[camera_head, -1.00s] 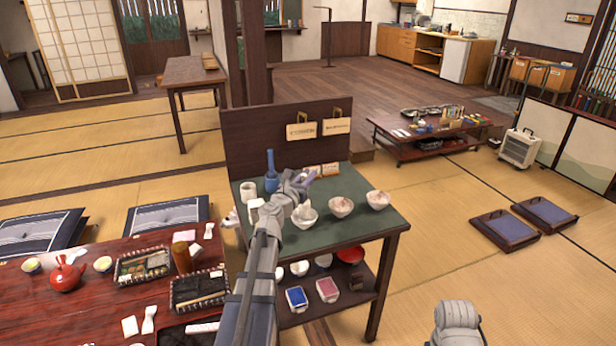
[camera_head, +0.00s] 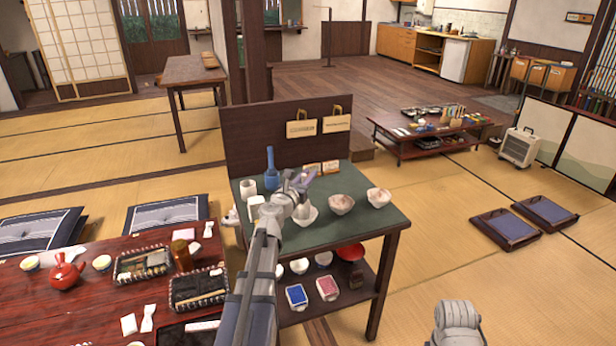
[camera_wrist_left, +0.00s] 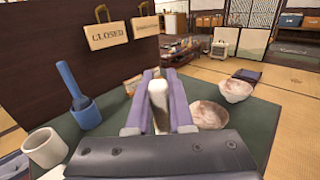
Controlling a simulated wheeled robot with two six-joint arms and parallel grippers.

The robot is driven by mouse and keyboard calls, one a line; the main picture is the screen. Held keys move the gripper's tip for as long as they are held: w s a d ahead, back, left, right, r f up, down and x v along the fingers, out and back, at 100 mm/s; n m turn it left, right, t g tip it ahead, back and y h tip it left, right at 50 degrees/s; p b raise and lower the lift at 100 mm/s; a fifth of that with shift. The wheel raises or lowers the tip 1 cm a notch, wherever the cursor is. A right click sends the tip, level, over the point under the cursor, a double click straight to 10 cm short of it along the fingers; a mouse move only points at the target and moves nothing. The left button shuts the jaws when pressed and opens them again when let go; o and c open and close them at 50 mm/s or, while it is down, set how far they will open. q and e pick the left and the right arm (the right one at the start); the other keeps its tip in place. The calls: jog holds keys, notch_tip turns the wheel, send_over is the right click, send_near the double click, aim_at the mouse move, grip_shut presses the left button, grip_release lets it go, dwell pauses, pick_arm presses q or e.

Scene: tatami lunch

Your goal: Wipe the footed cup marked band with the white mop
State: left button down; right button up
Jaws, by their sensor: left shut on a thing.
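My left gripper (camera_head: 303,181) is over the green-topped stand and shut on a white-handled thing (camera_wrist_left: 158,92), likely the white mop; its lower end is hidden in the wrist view. It is above or at the leftmost of three pale, brown-stained bowls or cups (camera_head: 308,219); I cannot tell if they touch. The middle cup (camera_head: 341,205) and right cup (camera_head: 379,198) stand upright to the right; both also show in the left wrist view, at the near one (camera_wrist_left: 209,115) and far one (camera_wrist_left: 235,88). I cannot make out which is marked band.
The dark back panel (camera_head: 250,135) bears hanging signs (camera_head: 336,123). Small cards (camera_head: 330,167) stand at the back. The green top (camera_head: 370,225) is clear at front right.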

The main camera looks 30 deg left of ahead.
pick_arm(q)
jog(key=n+g+y, duration=0.2)
jog(key=n+y, duration=0.1)
jog(key=y, duration=0.2)
jog(key=n+g+y, duration=0.2)
jog(key=n+y, duration=0.2)
jog(key=y, duration=0.1)
dwell(0.4)
